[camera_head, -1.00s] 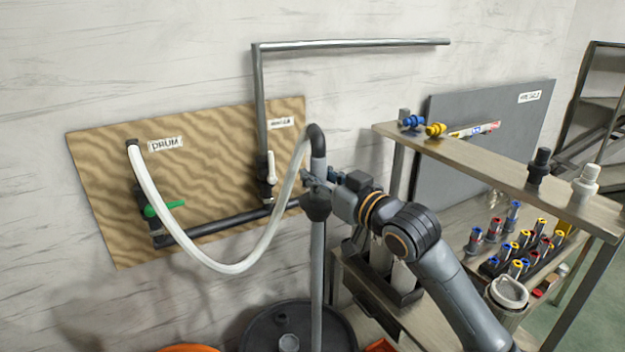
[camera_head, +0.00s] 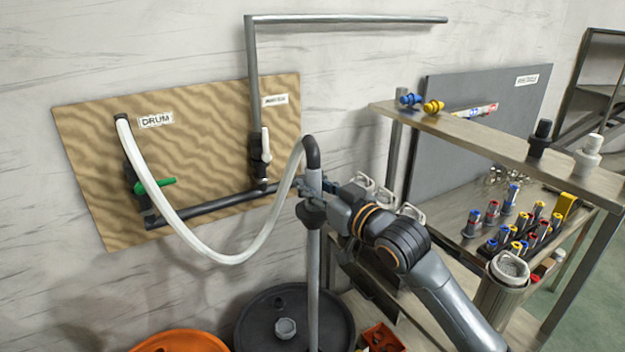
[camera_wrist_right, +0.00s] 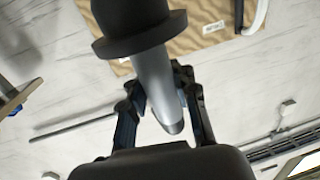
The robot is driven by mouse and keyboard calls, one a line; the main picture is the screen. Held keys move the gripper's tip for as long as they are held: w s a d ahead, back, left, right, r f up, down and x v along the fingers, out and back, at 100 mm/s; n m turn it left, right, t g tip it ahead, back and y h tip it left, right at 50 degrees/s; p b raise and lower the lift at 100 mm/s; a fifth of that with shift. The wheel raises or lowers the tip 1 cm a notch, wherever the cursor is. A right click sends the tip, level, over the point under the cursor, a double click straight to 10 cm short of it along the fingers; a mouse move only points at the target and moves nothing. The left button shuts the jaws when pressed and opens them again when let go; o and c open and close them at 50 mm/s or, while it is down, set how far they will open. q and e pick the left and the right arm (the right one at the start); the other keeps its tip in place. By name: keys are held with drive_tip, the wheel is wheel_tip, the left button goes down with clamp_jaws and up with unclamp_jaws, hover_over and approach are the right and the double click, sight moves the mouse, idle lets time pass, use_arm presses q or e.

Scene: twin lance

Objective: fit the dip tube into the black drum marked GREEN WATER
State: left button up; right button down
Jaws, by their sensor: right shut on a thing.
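The dip tube (camera_head: 314,255) is a long grey tube with a black elbow on top and a dark collar. It hangs about upright, and a white hose (camera_head: 232,258) runs from its top to the board's DRUM fitting. My right gripper (camera_head: 314,188) is shut on the tube near its top. In the right wrist view, the tube (camera_wrist_right: 158,82) lies between the fingers (camera_wrist_right: 165,105). The black drum (camera_head: 258,327) is at the bottom, with a grey cap and a small dark fitting on its lid. The tube passes in front of the lid; its lower end is out of frame. No drum marking is readable. My left gripper is out of view.
An orange drum (camera_head: 180,343) stands left of the black one, and a red crate (camera_head: 381,338) right of it. The wooden board (camera_head: 85,165) with pipes and valves is on the wall behind. A shelf bench (camera_head: 480,150) with small bottles fills the right.

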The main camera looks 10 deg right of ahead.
sight(316, 338)
wheel_tip(316, 338, down, 45)
drive_tip(key=b, duration=2.6)
drive_tip(key=shift+r, duration=0.2)
wheel_tip(316, 338, up, 2)
drive_tip(key=p, duration=0.5)
drive_tip(key=shift+r+p, duration=0.1)
drive_tip(key=shift+p, duration=0.25)
drive_tip(key=shift+f+b, duration=2.05)
drive_tip(key=shift+f, duration=1)
drive_tip(key=shift+p, duration=0.4)
